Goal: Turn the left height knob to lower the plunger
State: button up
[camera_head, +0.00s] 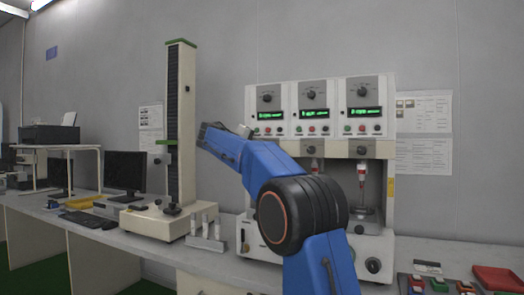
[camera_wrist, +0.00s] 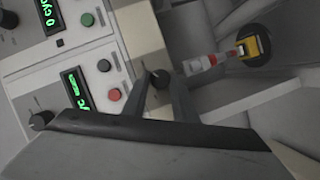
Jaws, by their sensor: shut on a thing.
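In the wrist view my gripper (camera_wrist: 160,78) is shut on a small dark knob (camera_wrist: 160,80) on the beige strip below a green display. This looks like the left height knob. A red and white plunger (camera_wrist: 198,65) is beside it, with a yellow and black part (camera_wrist: 254,46) at its far end. The middle height knob (camera_head: 310,150) and the right height knob (camera_head: 361,150) show in that view.
The three-station tester (camera_head: 391,215) stands on a long bench (camera_head: 215,278). A tall column stand (camera_head: 187,120) and small white cylinders (camera_head: 205,228) are on its left. Coloured blocks (camera_head: 428,267) and a red tray (camera_head: 498,278) lie at the right.

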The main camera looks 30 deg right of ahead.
jog(key=shift+m, duration=0.3)
dwell(0.4)
jog(key=o, duration=1)
jog(key=shift+d, duration=0.1)
jog(key=shift+o, duration=0.2)
jog(key=v, duration=1.7)
jog(key=shift+r, duration=0.2)
jog(key=shift+s, duration=0.1)
